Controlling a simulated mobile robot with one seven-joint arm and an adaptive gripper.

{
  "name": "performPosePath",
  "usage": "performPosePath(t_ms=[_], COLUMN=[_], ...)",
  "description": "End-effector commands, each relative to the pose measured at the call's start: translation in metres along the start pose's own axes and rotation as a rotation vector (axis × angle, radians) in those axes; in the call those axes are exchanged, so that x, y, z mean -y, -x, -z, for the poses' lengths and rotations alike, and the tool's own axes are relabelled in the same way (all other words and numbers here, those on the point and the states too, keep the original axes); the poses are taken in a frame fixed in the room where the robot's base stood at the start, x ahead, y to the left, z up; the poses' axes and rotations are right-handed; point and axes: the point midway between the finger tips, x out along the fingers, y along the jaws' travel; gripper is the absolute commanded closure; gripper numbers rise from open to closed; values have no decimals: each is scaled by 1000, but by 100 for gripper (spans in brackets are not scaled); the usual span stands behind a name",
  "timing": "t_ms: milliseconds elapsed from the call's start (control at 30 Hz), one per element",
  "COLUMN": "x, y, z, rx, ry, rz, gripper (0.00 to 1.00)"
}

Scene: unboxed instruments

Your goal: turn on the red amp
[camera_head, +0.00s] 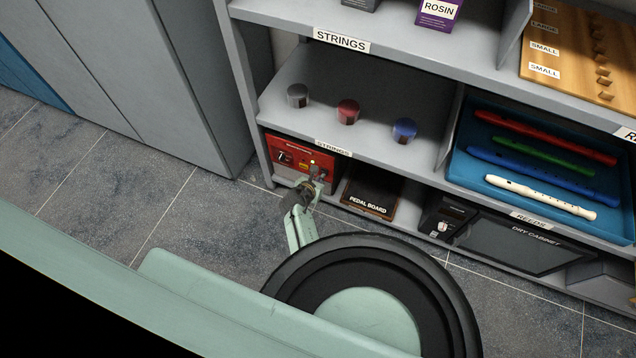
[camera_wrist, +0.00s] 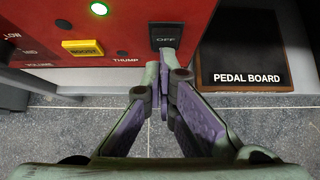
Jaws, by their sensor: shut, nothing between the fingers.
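The red amp (camera_head: 290,152) stands on the bottom shelf at the left; its front panel (camera_wrist: 120,32) fills the upper left of the wrist view. A round green light (camera_wrist: 99,9) on it glows. A yellow button marked BOOST (camera_wrist: 84,48) is below that light. A dark switch with OFF readable on it (camera_wrist: 164,37) is near the panel's right edge. My gripper (camera_head: 314,179) is in front of the amp's right part. In the wrist view my gripper (camera_wrist: 165,72) is shut and empty, its tips just below the switch; I cannot tell whether they touch it.
A dark pedal board (camera_head: 371,191) lies right of the amp, close to my gripper. A dry cabinet (camera_head: 510,244) stands farther right. Shelf boards lie above the amp, with three small round-topped items (camera_head: 348,111) on one. Grey cabinet doors (camera_head: 165,80) are at the left.

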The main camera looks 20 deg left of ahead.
Motion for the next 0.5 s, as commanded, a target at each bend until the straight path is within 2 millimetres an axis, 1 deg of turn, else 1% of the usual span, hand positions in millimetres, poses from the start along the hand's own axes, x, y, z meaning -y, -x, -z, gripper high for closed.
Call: performPosePath(t_ms=[267, 500], x=[0, 0], y=[0, 7], z=[-1, -8], rx=[-1, -1], ry=[-1, -1], rz=[0, 0], gripper=[100, 100])
